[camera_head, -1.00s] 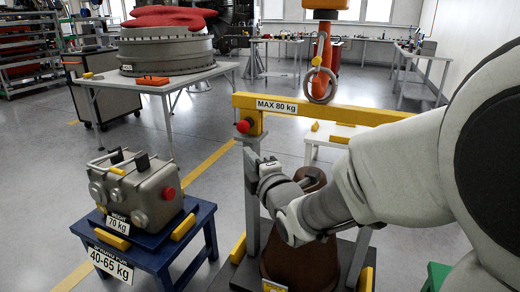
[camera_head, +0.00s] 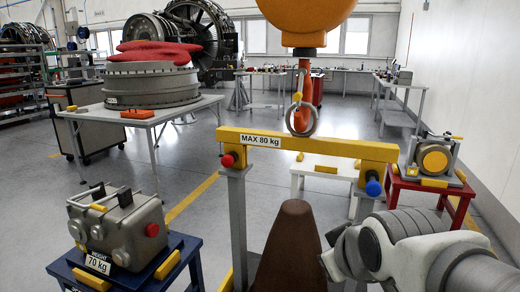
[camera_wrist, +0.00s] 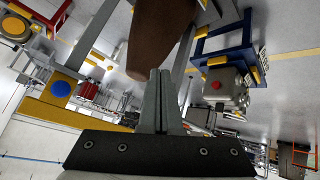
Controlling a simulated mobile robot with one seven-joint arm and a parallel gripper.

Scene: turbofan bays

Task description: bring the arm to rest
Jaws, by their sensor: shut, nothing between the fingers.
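My arm (camera_head: 425,245) shows at the lower right in the head view, in front of the right post of the yellow beam. In the wrist view my gripper (camera_wrist: 162,75) has its two grey fingers together, with nothing between them. A brown tapered body (camera_wrist: 165,35) stands just beyond the fingertips there; I cannot tell whether they touch. The same brown body (camera_head: 290,245) is left of my arm in the head view. The fingertips are hard to make out in that view.
The yellow beam (camera_head: 325,147) marked MAX 80 kg spans above, with a ring (camera_head: 301,120) on the orange hoist's hook. A grey 70 kg unit (camera_head: 118,230) sits on a blue stand at left. Another unit (camera_head: 433,158) sits on a red stand at right. Open floor lies behind left.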

